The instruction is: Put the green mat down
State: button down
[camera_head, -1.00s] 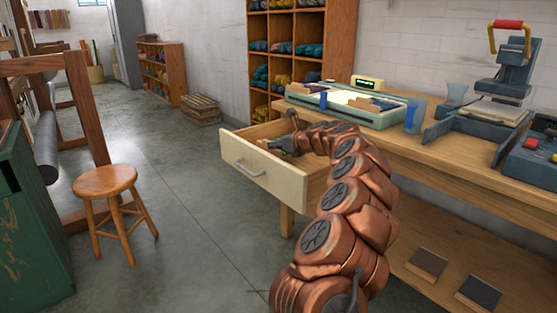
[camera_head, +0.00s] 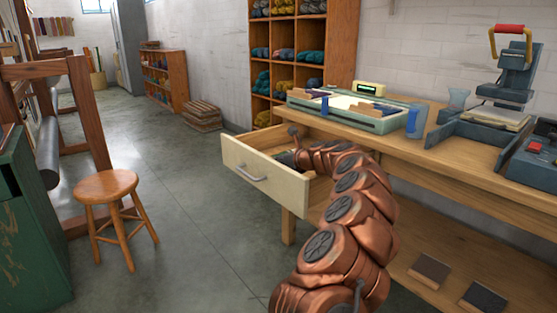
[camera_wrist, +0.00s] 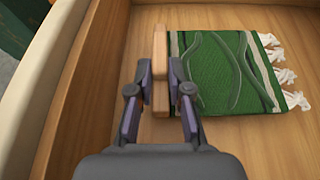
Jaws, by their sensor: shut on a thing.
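The green mat (camera_wrist: 222,75) shows in the wrist view, with dark wavy lines, a white fringe on its right side and a wooden bar (camera_wrist: 160,60) along its left edge. My gripper (camera_wrist: 161,78) is shut on the wooden bar, one finger on each side. The mat appears flat inside the open drawer (camera_head: 262,177); I cannot tell whether it touches the drawer bottom (camera_wrist: 130,140). In the head view my gripper (camera_head: 287,158) is down inside the drawer, partly hidden by the drawer front, and the mat is hidden.
The drawer's pale wall (camera_wrist: 45,75) runs close along the left of my gripper. The workbench (camera_head: 440,158) above holds a tray-like device (camera_head: 355,119), a blue cup (camera_head: 416,119) and a press (camera_head: 510,75). A wooden stool (camera_head: 107,187) stands on the floor at left.

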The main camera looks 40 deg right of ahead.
jog(key=shift+f, duration=0.3)
